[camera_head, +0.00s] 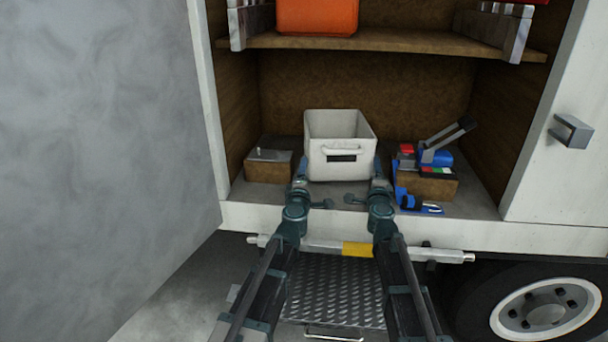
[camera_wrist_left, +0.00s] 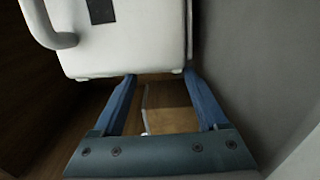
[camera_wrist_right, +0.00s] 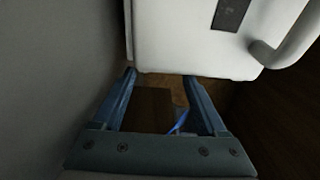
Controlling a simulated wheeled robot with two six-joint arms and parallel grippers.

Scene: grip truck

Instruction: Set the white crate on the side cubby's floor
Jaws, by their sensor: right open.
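The white crate (camera_head: 359,166) is upright inside the side cubby, low over the front middle of the cubby's floor (camera_head: 340,197). It looks set down on the floor, though its underside is hidden. My left gripper (camera_head: 300,169) is at the crate's left side and my right gripper (camera_head: 379,169) at its right side. In the left wrist view, the crate (camera_wrist_left: 130,45) fills the top and the fingers stand apart. In the right wrist view, the crate (camera_wrist_right: 185,40) shows beyond spread fingers. Both grippers are open; any contact with the crate is unclear.
A brown box (camera_head: 268,172) with a grey item on top stands left of the crate. Another brown box (camera_head: 432,186) with blue and red tools stands to the right. A shelf (camera_head: 390,40) with an orange bin (camera_head: 318,14) is above. The cubby's front sill (camera_head: 400,217) lies below.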

